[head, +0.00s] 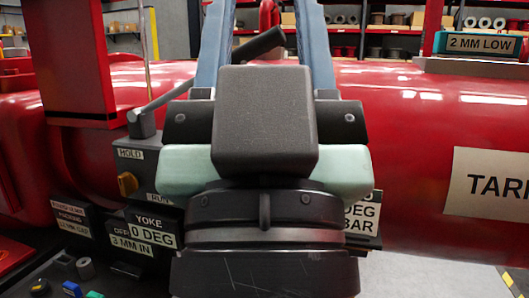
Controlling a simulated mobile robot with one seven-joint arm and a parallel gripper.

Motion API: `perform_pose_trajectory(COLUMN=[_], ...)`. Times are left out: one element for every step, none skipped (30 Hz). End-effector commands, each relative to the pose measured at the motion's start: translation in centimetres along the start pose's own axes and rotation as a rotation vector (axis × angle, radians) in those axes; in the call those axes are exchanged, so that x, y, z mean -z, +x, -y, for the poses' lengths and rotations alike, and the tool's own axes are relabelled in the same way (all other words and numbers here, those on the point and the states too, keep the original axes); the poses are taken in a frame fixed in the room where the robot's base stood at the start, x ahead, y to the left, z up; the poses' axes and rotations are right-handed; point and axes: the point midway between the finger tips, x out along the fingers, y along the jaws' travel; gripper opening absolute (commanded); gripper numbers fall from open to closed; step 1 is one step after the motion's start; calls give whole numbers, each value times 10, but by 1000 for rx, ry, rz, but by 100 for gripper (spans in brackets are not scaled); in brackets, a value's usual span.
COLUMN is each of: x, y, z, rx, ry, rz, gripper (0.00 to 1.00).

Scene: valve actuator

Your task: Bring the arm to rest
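My gripper (264,14) rises up the middle of the head view, its dark wrist and pale green body nearest the camera. Its two blue-grey fingers stand well apart and run out of the top edge, so their tips are hidden. I see nothing held between them. A lever (262,44) with a dark grip slants up from a block at left and passes behind the left finger. I cannot tell how near the finger it is. The large red valve actuator (420,130) lies across the view behind my arm, which hides its middle.
Below are a YOKE display (150,234) and small parts (72,288) on a dark surface. A "2 MM LOW" display (480,43) sits upper right. Shelves stand behind. Floor shows lower right.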

Motion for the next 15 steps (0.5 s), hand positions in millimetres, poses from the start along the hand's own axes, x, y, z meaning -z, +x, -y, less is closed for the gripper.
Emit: perform_pose_trajectory(x=[22, 29, 37, 43, 50, 58, 64, 71, 79, 85, 92, 100, 106, 113, 121], y=[24, 31, 40, 47, 54, 63, 69, 76, 85, 92, 99, 108, 115, 122, 131], z=[0, 0, 0, 0, 0, 0, 0, 0, 0, 0, 0, 0, 0, 0, 0], rx=[0, 0, 0, 0, 0, 1, 1, 1, 1, 1, 1, 1, 1, 1, 1], ry=[0, 0, 0, 0, 0, 0, 0, 0, 1, 1, 1, 1, 1, 1, 1], rz=[1, 1, 2, 2, 2, 3, 3, 3, 3, 4, 4, 4, 4, 4, 4], gripper=[48, 48, 48, 48, 48, 48, 48, 48, 48, 48, 48, 48, 48, 48, 48])
